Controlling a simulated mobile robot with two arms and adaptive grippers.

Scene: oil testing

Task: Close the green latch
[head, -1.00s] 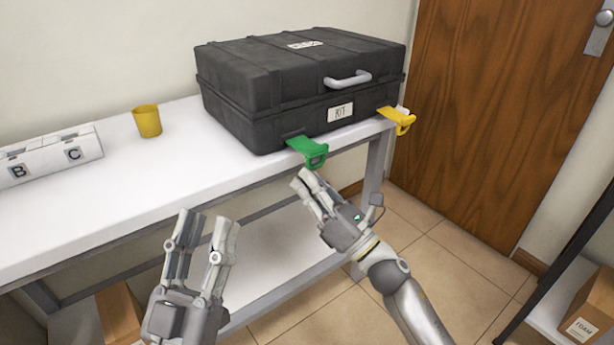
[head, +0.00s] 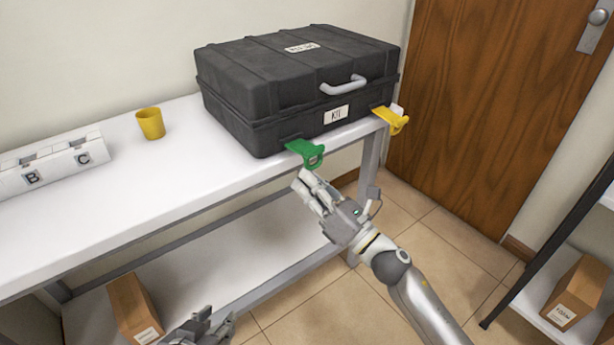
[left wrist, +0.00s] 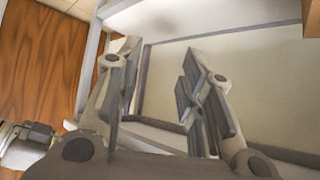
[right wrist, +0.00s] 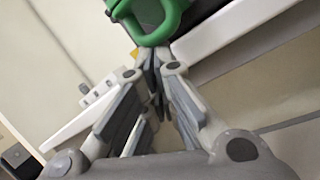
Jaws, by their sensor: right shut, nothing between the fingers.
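A black case (head: 290,85) with a grey handle and a KIT label stands shut on the white table. Its green latch (head: 305,152) sticks out flat from the lower front, over the table's front edge. A yellow latch (head: 391,120) sticks out likewise further right. My right gripper (head: 305,183) is shut and empty, just below and in front of the green latch. In the right wrist view the green latch (right wrist: 148,25) lies right ahead of the fingertips; I cannot tell whether they touch. My left gripper (left wrist: 160,60) is open and empty; in the head view it is low at the bottom edge.
A yellow cup (head: 150,124) and a white holder marked B and C (head: 55,165) stand on the table (head: 130,205) left of the case. A cardboard box (head: 133,308) is on the lower shelf. A dark rack (head: 545,260) stands at the right, by a wooden door (head: 490,110).

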